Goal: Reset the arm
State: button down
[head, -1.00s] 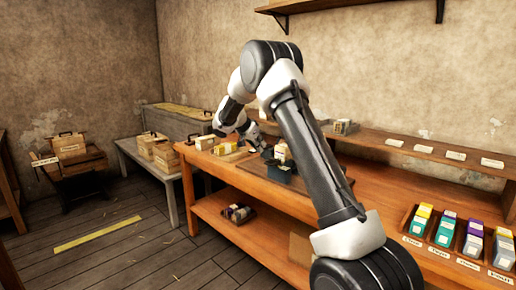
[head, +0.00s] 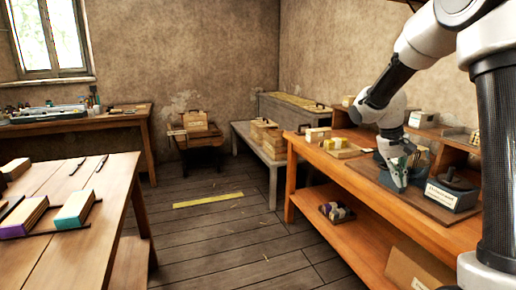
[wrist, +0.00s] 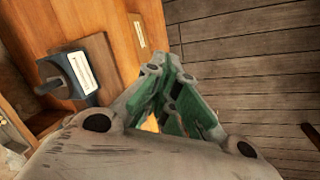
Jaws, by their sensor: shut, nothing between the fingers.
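My gripper (head: 400,178) is above the front part of the orange workbench (head: 360,192) in the head view. Its fingers point down and are shut with nothing between them. The wrist view shows its grey and green fingers (wrist: 180,75) closed together, with the bench edge and floor beyond. The handwheel press (head: 452,190), a dark block with a pale label and a round top, stands to the right of the gripper, apart from it. The press also shows at the left of the wrist view (wrist: 75,75).
Small boxes (head: 340,146) sit on the bench left of the gripper. Another table (head: 75,210) with coloured blocks stands at the left. The plank floor (head: 230,235) between is open, with a yellow strip (head: 208,200).

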jog(key=s+a+r+t+y, duration=0.1)
jog(key=s+a+r, duration=0.1)
jog(key=s, duration=0.7)
jog(key=s+a+r+n+t+y, duration=0.1)
jog(key=s+r, duration=0.3)
jog(key=s, duration=0.5)
jog(key=s+a+r+n+t+y, duration=0.1)
jog(key=s+a+r+t, duration=0.2)
jog(key=s, duration=0.6)
jog(key=shift+a+r+y, duration=0.25)
jog(key=shift+y, duration=0.15)
